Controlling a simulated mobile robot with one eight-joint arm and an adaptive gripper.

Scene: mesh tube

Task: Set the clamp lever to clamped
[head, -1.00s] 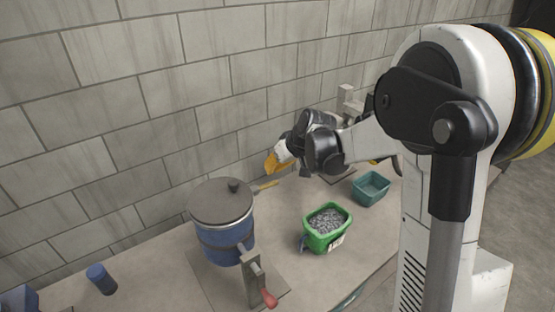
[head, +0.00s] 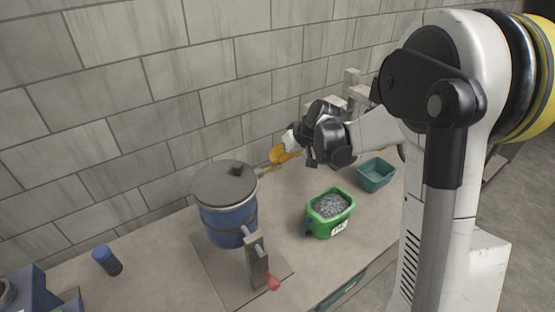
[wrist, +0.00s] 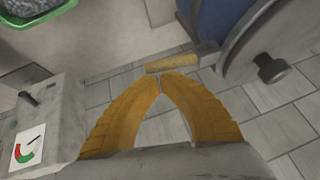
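A lever with a red grip (head: 272,282) is on an upright grey bracket (head: 257,262) in front of the blue pot (head: 228,224); its red end points down, toward the front. I cannot tell from its pose whether it is clamped. A tan handle (head: 268,170) sticks out from the pot's far right side, and it also shows in the wrist view (wrist: 172,63). My gripper (head: 276,158) is close to this tan handle and well away from the red grip. In the wrist view its orange fingers (wrist: 161,79) meet at the tips, with nothing visible between them.
A green tub (head: 330,222) of grey granules and a teal bin (head: 376,175) stand on the right. A grey box with a red-green dial (wrist: 30,145) is at lower left in the wrist view. The brick wall is close behind.

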